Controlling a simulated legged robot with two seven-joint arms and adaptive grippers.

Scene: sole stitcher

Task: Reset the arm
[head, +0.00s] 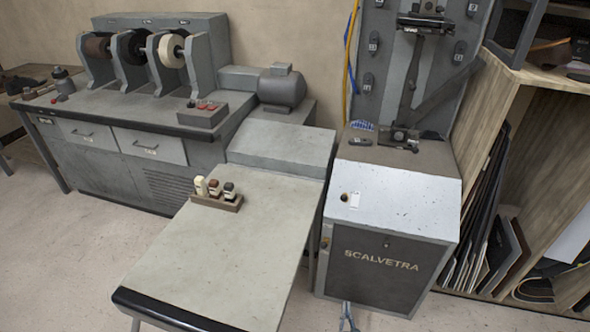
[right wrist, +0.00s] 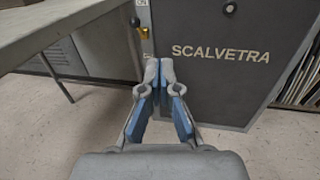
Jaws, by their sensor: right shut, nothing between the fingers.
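My right gripper (head: 347,322) shows only a little at the bottom edge of the head view, below the front of the sole stitcher (head: 385,268). In the right wrist view my right gripper (right wrist: 159,68) is shut, with its fingertips together and nothing between them. It points toward the lower front of the stitcher's dark cabinet marked SCALVETRA (right wrist: 215,85). My left gripper is not in view.
A grey table (head: 225,250) with a small rack of bottles (head: 216,194) stands left of the stitcher. A finishing machine (head: 145,100) stands behind at left. A wooden shelf (head: 520,110) with leather sheets is at right. Open floor (head: 60,265) lies at lower left.

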